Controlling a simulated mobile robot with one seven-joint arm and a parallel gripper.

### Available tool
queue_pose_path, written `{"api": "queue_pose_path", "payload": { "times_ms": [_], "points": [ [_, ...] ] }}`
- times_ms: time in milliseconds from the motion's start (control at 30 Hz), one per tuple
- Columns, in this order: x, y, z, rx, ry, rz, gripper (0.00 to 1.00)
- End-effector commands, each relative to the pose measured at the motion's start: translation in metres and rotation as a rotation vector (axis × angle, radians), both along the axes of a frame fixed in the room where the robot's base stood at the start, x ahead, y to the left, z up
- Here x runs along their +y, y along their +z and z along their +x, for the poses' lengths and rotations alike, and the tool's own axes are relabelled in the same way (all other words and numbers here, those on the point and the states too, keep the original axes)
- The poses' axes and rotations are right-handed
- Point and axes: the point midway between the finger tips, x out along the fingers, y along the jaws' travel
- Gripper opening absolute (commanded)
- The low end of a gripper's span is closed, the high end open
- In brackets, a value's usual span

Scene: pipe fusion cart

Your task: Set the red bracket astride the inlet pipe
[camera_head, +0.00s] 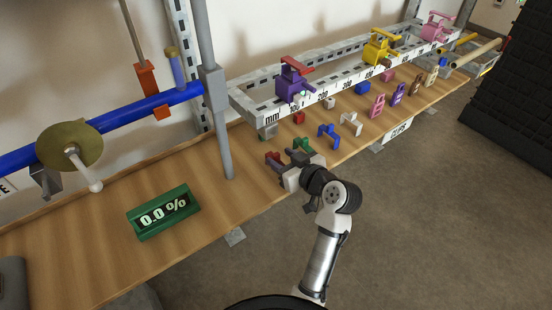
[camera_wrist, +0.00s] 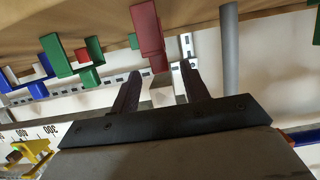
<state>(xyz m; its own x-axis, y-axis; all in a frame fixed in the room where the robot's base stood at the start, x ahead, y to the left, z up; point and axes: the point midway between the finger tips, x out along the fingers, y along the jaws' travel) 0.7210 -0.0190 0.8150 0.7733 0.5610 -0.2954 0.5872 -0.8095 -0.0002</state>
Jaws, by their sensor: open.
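The red bracket (camera_head: 272,157) stands on the wooden bench close to the front edge. My gripper (camera_head: 287,163) is at that edge, open, with its fingers pointing toward the bench. In the wrist view the red bracket (camera_wrist: 148,35) lies just beyond and between my two spread fingers (camera_wrist: 160,70); its lower end reaches the fingertip level. I cannot tell whether a finger touches it. A blue pipe (camera_head: 115,122) runs across the left of the head view, above the bench; I cannot read a label naming it the inlet pipe. An orange-red piece (camera_head: 151,92) sits on it.
A green bracket (camera_head: 302,144) stands close beside my gripper, with blue (camera_head: 328,136) and white (camera_head: 351,123) brackets farther right. A grey post (camera_head: 222,135) rises between the red bracket and the green 0.0 % display (camera_head: 163,211). A tan disc (camera_head: 69,144) is at the blue pipe.

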Motion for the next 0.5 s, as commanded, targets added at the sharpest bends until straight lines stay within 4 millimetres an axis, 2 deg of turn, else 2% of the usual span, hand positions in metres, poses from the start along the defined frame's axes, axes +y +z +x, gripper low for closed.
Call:
{"api": "queue_pose_path", "payload": {
  "times_ms": [33, 200, 467, 500],
  "points": [
    [0.007, 0.001, 0.006, 0.003, 0.004, 0.001, 0.45],
    [0.017, -0.007, 0.022, 0.001, 0.002, 0.000, 0.45],
    [0.019, -0.008, 0.024, -0.001, 0.000, -0.001, 0.45],
    [0.019, -0.008, 0.024, 0.000, 0.000, 0.000, 0.42]
  ]
}}
